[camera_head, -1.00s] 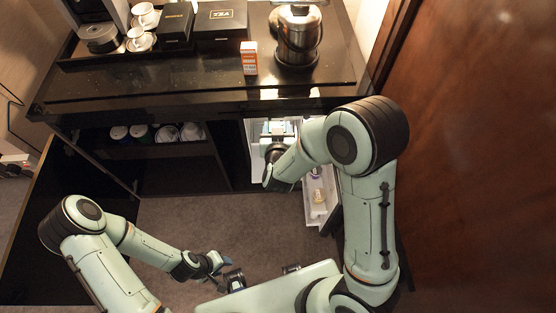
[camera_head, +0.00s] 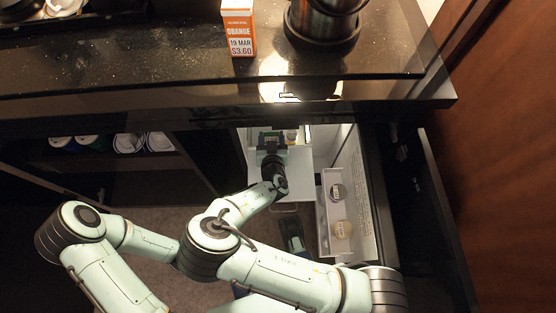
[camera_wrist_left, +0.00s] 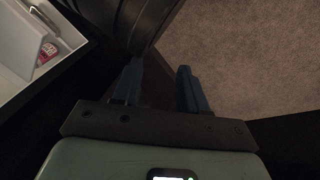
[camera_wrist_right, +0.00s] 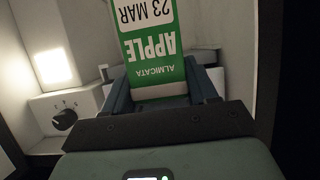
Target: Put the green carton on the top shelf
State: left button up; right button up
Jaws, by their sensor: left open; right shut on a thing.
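The green apple carton (camera_wrist_right: 150,50) is between the fingers of my right gripper (camera_wrist_right: 163,88) in the right wrist view, its label upside down in the picture. My right gripper is shut on it, inside the open minibar fridge. In the head view my right gripper (camera_head: 268,142) reaches into the fridge, over a white surface (camera_head: 297,165); I cannot tell which shelf this is or whether the carton touches it.
The fridge door (camera_head: 357,205) stands open at the right, with round-topped items in its rack. A dial (camera_wrist_right: 65,119) and lit lamp (camera_wrist_right: 52,66) are on the fridge wall. The counter above holds an orange carton (camera_head: 239,30) and a kettle (camera_head: 322,25).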

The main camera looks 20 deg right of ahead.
notch_tip(320, 180, down, 6)
jog(key=shift+a+r+b, duration=0.1)
jog(key=shift+r+b, duration=0.1)
jog(key=shift+b, duration=0.8)
notch_tip(320, 180, down, 4)
jog(key=shift+f+b, duration=0.1)
jog(key=shift+b, duration=0.65)
pick_arm(q)
jog(key=s+a+f+g, duration=0.1)
jog(key=s+f+g, duration=0.1)
jog(key=s+f, duration=0.4)
jog(key=shift+s+g, duration=0.4)
jog(key=shift+s, duration=0.35)
pick_arm(e)
jog(key=o, duration=1.3)
pick_arm(q)
jog(key=shift+n, duration=0.3)
jog(key=shift+w, duration=0.1)
